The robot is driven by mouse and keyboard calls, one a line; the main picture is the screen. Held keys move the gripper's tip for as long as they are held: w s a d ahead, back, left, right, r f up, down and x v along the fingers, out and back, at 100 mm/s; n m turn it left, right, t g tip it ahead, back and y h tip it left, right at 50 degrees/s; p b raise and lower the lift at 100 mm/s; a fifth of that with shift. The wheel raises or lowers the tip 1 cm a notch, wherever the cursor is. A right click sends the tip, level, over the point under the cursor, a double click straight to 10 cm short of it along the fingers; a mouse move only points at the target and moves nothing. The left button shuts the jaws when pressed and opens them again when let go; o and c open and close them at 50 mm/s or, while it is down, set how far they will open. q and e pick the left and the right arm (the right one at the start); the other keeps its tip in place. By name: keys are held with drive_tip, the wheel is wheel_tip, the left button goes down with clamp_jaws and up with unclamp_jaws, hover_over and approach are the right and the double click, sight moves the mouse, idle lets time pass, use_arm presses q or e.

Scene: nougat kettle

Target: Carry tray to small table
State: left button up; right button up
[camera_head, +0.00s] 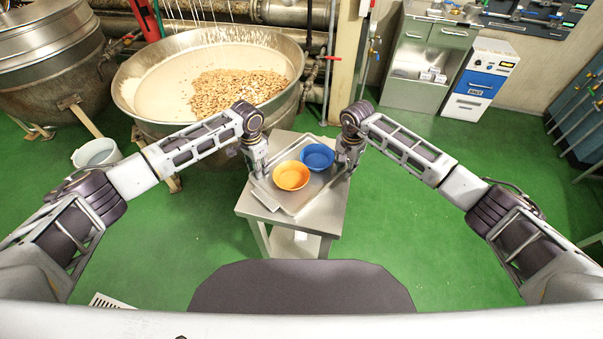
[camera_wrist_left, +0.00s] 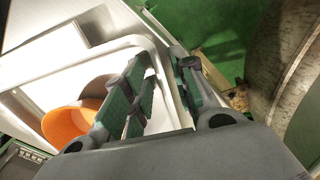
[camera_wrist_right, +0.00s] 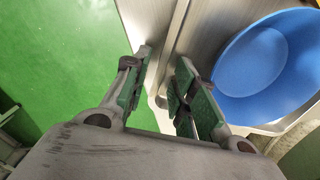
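The metal tray (camera_head: 314,184) lies on a small steel table (camera_head: 325,221), slightly turned relative to the tabletop. It carries an orange bowl (camera_head: 291,176) and a blue bowl (camera_head: 317,155), both upright. My left gripper (camera_head: 259,170) is at the tray's left edge; in the left wrist view its fingers (camera_wrist_left: 164,62) stand apart on either side of the tray rim. My right gripper (camera_head: 345,166) is at the right edge; in the right wrist view its fingers (camera_wrist_right: 164,62) are apart with the rim between them, beside the blue bowl (camera_wrist_right: 262,62). Finger contact is not clear.
A large kettle (camera_head: 136,98) with nuts in it stands close behind and left of the table. A white bucket (camera_head: 96,153) is on the floor at left. A grey cabinet (camera_head: 425,65) and a blue-white unit (camera_head: 481,80) stand at the back right. Green floor is free at right.

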use_arm(q)
drive_tip(key=shift+r, duration=0.1)
wheel_tip(320, 180, up, 12)
idle(0.8)
use_arm(e)
drive_tip(key=shift+r, duration=0.15)
wheel_tip(320, 180, up, 12)
idle(0.9)
drive_tip(key=shift+f, duration=0.2)
idle(0.4)
